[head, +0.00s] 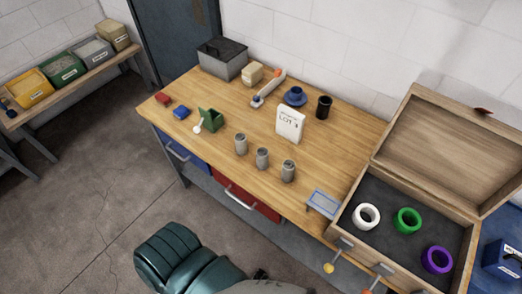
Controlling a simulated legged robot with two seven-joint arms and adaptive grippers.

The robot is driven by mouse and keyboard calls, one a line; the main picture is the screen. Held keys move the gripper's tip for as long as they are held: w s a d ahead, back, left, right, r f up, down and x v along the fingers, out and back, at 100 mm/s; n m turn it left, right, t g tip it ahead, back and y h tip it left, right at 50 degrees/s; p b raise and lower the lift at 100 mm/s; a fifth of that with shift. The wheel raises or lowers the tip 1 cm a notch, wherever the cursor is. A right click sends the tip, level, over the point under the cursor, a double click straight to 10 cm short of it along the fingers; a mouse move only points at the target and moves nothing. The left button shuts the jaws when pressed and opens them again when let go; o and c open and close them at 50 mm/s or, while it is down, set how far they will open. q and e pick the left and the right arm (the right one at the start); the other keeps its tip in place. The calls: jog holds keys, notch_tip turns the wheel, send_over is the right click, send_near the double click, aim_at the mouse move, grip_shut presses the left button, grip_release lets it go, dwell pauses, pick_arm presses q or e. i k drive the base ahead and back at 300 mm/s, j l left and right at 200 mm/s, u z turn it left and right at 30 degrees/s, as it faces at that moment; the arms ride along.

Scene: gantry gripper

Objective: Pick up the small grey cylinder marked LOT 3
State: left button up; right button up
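Three small grey cylinders stand upright in a row near the front middle of the wooden workbench (190,90): a left one (240,144), a middle one (262,159) and a right one (288,171). They stand apart from one another. Any markings on them are too small to read, so I cannot tell which is LOT 3. A white card (290,125) stands behind them with "LOT" and a character that I cannot read surely. Neither of my grippers is in view.
An open wooden case (362,177) with white, green and purple rings stands right of the cylinders. A blue-framed tray (323,203) lies at the front edge. A green container (212,119) is left; a black cup (323,107) is behind. Bench surface around the cylinders is clear.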

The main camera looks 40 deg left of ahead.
aim_at(240, 139)
jog(key=u, duration=1.45)
jog(key=j+z, duration=0.15)
